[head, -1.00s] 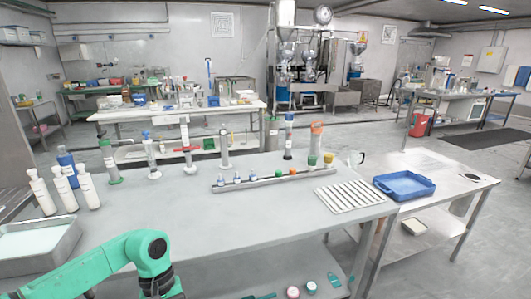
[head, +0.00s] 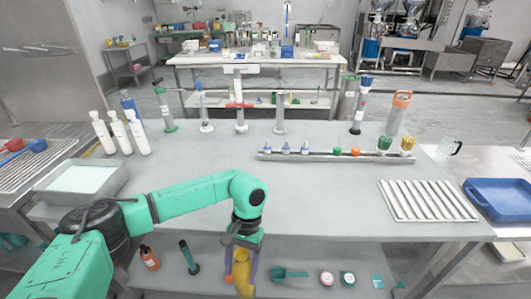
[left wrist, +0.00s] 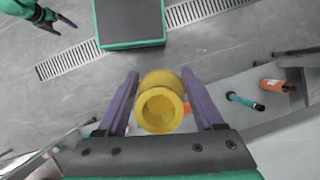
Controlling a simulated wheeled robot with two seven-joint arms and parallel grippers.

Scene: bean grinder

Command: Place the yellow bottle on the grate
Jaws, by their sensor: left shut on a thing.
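The yellow bottle (head: 243,274) is held in my left gripper (head: 241,262), in front of the table's near edge in the head view. In the left wrist view the bottle (left wrist: 160,105) shows its round mouth between the two purple fingers of my left gripper (left wrist: 160,88). The pale slatted grate (head: 428,201) lies empty on the right part of the steel table, well right of the bottle. My right gripper (left wrist: 56,19) shows small at the upper left of the left wrist view, empty, with its fingers apart.
A long rack (head: 335,155) with small bottles stands on the table (head: 300,215) left of the grate. A blue tray (head: 503,197) is at the right. White bottles and a metal tray (head: 72,194) are at the left. The table's middle is clear. Several items lie on the lower shelf.

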